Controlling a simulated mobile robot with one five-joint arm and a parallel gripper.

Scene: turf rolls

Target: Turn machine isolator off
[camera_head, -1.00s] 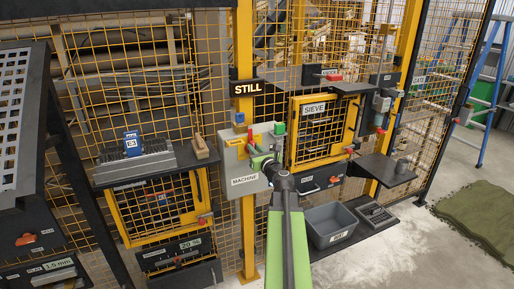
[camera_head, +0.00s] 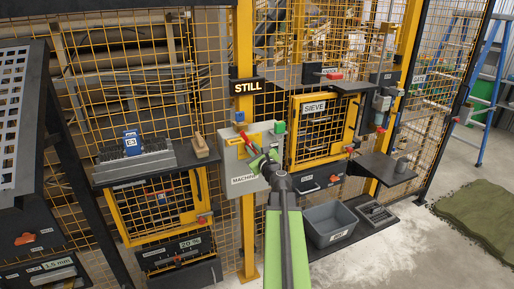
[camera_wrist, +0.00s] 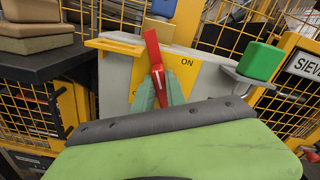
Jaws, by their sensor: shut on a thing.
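The machine isolator is a grey box (camera_head: 235,165) marked MACHINE on the yellow post, with a yellow plate (camera_wrist: 185,70) marked ON on its face. Its red handle (camera_wrist: 153,52) stands near upright in the wrist view, top leaning a little left, with the ON mark to its right. In the head view the handle (camera_head: 243,135) slants up and left. My gripper (camera_wrist: 160,95) is shut on the handle's lower part, with a green finger on each side. It also shows in the head view (camera_head: 262,158). The handle's pivot is hidden.
A green block (camera_wrist: 260,61) on a grey arm is close right of the box. The SIEVE door (camera_head: 318,125) is further right. A shelf with a wooden block (camera_head: 200,147) is to the left. A grey bin (camera_head: 331,224) stands below right.

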